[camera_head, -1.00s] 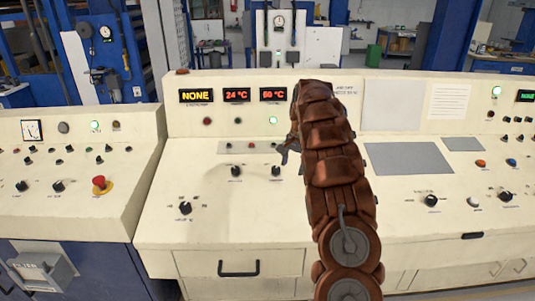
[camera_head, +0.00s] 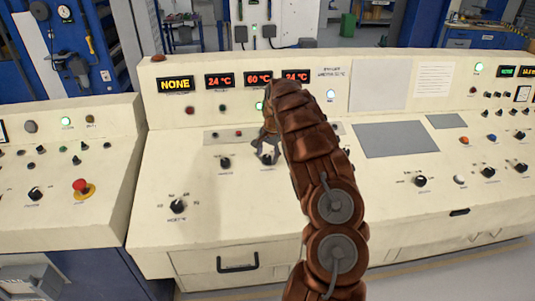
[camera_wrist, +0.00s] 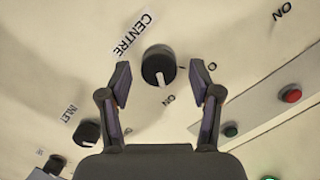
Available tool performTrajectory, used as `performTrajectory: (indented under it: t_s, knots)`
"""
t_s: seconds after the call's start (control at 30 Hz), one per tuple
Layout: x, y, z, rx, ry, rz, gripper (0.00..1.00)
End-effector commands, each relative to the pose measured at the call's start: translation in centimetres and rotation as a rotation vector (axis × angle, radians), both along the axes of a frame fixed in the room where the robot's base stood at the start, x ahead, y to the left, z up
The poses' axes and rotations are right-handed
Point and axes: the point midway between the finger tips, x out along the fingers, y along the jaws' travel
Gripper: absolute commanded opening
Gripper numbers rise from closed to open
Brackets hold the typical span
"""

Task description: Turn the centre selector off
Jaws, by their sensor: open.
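The centre selector (camera_wrist: 158,66) is a round black knob with a white pointer line, beside the printed word CENTRE in the wrist view. Its pointer faces the ON mark (camera_wrist: 168,99); a small O-like mark (camera_wrist: 212,66) lies to its right. My gripper (camera_wrist: 167,86) is open, with one finger on each side of the knob in the picture and the knob slightly beyond the fingertips. Contact is not visible. In the head view my gripper (camera_head: 268,146) is over the sloped panel at the selector (camera_head: 267,158), partly covering it.
The inlet selector (camera_wrist: 87,133), another black knob, is close to my left finger in the wrist view. A red emergency stop (camera_head: 81,187) is on the left console.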

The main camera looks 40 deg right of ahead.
Motion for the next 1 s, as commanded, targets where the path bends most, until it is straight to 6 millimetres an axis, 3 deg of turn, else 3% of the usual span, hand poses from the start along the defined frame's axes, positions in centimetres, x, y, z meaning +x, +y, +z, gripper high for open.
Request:
performTrajectory:
  t_s: [0.37,0.9,1.0]
  knots:
    - [0.03,-0.13,-0.6,-0.001,-0.002,-0.003,0.64]
    - [0.01,-0.13,-0.61,0.0,-0.002,-0.003,0.09]
    - [0.01,-0.13,-0.61,0.0,-0.002,-0.003,0.04]
